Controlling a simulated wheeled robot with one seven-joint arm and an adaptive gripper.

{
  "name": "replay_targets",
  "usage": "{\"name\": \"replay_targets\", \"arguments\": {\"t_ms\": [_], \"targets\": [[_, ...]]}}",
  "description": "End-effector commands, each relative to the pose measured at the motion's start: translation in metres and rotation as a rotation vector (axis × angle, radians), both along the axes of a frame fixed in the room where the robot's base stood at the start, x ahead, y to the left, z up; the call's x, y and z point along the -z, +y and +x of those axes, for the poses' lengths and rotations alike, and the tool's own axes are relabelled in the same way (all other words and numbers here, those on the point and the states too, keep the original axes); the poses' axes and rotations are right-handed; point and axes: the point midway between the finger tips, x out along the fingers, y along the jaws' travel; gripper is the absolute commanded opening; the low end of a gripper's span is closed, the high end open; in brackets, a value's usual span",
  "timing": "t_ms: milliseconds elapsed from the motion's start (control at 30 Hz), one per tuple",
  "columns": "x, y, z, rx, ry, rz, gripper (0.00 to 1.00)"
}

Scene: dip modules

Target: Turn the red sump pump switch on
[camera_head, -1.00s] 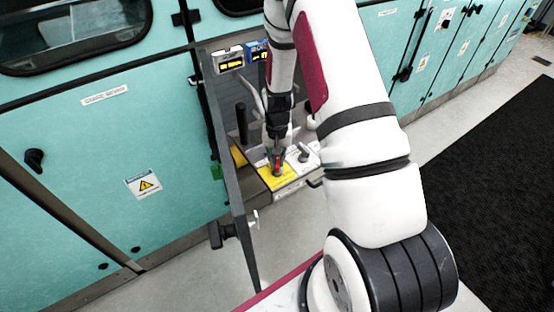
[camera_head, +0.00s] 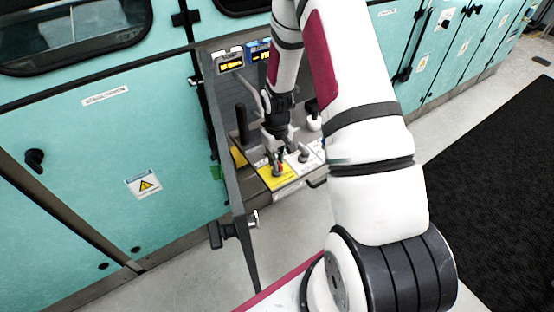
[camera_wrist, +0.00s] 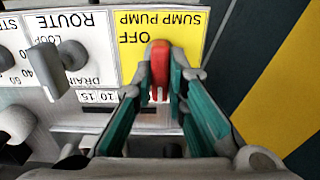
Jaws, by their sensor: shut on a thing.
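The red sump pump switch (camera_wrist: 160,62) sits on a yellow panel (camera_wrist: 205,42) whose upside-down lettering reads "SUMP PUMP" and "OFF" in the wrist view. My gripper (camera_wrist: 163,85) has its two teal-lined fingers on either side of the red handle, shut on it. The lower end of the handle lies between the fingers. In the head view my gripper (camera_head: 277,160) reaches down to the yellow panel (camera_head: 268,182) inside the open cabinet, and only a little red shows there.
A grey ROUTE knob (camera_wrist: 68,65) stands beside the yellow panel. A black upright lever (camera_head: 242,122) and small displays (camera_head: 230,62) are in the cabinet. The open cabinet door (camera_head: 232,185) stands left of my arm. A black-yellow stripe (camera_wrist: 280,85) borders the panel.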

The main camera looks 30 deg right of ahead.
Motion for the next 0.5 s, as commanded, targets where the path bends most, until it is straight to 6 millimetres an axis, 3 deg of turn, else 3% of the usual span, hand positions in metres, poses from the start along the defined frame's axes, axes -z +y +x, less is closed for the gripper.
{"name": "replay_targets", "arguments": {"t_ms": [433, 467, 500], "targets": [[-0.0002, -0.0001, 0.0002, -0.012, 0.000, -0.001, 0.00], [-0.0002, -0.0001, 0.0002, -0.012, 0.000, -0.001, 0.18], [-0.0002, -0.0001, 0.0002, -0.012, 0.000, -0.001, 0.27]]}}
